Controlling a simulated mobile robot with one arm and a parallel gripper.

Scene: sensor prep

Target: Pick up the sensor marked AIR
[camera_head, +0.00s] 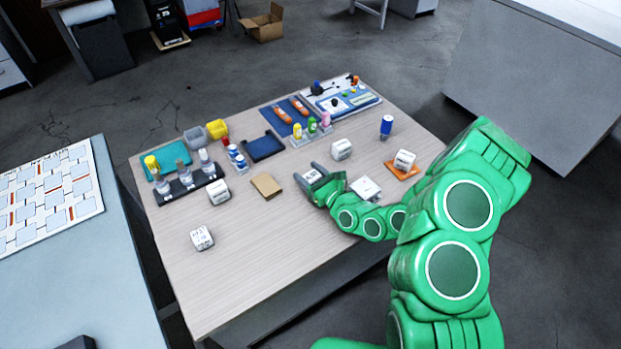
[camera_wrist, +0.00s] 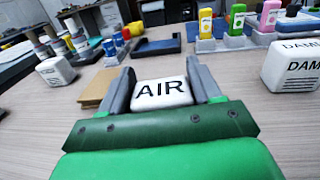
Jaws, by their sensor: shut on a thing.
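The sensor marked AIR (camera_wrist: 161,91) is a white block with black letters. In the wrist view it sits between the two grey fingers of my gripper (camera_wrist: 162,84), which is shut on it. In the head view my gripper (camera_head: 313,180) is over the middle of the table, with the white AIR block (camera_head: 312,176) between its fingers. Whether the block is clear of the table or touching it, I cannot tell. Its underside is hidden.
Other white blocks stand on the table (camera_head: 250,270): one behind my gripper (camera_head: 342,149), one at left (camera_head: 219,191), one at front left (camera_head: 202,238) and one on an orange mat (camera_head: 404,160). A brown pad (camera_head: 266,186) lies left of my gripper. The table's front is mostly clear.

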